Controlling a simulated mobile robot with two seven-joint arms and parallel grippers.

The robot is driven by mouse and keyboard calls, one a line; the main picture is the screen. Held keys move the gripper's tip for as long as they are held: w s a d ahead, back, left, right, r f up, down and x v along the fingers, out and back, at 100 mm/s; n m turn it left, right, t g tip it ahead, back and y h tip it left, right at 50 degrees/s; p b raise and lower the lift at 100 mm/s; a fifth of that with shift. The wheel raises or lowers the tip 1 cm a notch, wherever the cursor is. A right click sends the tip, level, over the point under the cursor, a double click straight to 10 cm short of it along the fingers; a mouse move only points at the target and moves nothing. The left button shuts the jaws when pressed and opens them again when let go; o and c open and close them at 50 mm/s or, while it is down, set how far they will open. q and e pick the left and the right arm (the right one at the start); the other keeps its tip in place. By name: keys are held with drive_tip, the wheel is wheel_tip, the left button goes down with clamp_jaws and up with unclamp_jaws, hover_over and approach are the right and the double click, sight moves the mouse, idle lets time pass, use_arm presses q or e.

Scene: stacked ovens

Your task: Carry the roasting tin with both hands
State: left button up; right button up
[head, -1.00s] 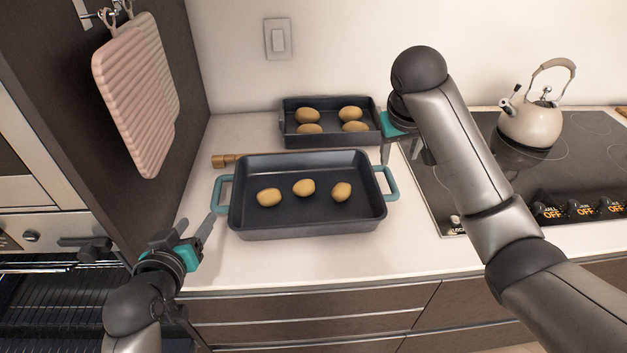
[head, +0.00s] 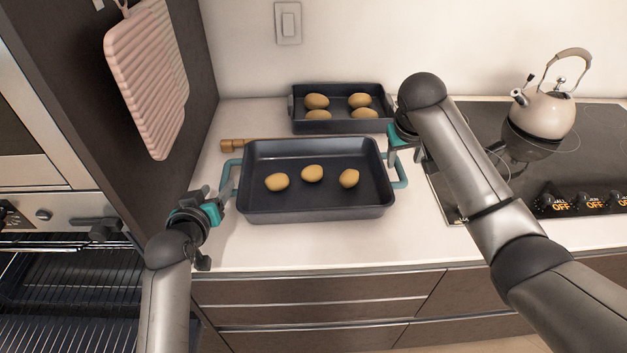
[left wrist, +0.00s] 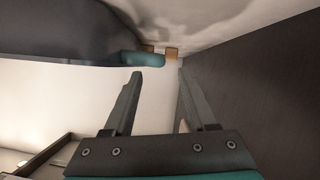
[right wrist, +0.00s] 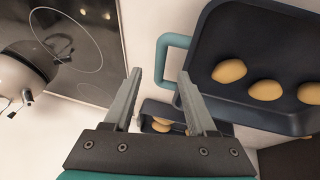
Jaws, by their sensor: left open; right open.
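The dark roasting tin (head: 310,207) sits on the white counter with three potatoes (head: 312,173) in it. It has a teal handle at each end. My left gripper (head: 228,190) is open close to the left handle (head: 232,168); in the left wrist view that handle (left wrist: 143,58) lies just beyond the fingertips, not between them. My right gripper (head: 402,158) is open by the right handle (head: 401,172). In the right wrist view the right handle (right wrist: 172,58) is ahead of the fingertips (right wrist: 158,78), with nothing held.
A second dark tin (head: 338,126) with several potatoes stands behind. A wooden rolling-pin-like handle (head: 234,145) lies behind the tin. A kettle (head: 541,112) stands on the hob at right. An open oven (head: 60,285) is at lower left. The front counter strip is clear.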

sight(223, 178)
use_arm(q)
drive_tip(key=shift+x, duration=3.85)
use_arm(e)
drive_tip(key=shift+x, duration=3.85)
use_arm(q)
drive_tip(key=shift+c, duration=0.3)
use_arm(e)
drive_tip(key=shift+c, duration=0.3)
use_arm(q)
clamp_jaws()
use_arm(e)
clamp_jaws()
use_arm(q)
drive_tip(key=shift+r, duration=0.2)
use_arm(e)
drive_tip(key=shift+r, duration=0.15)
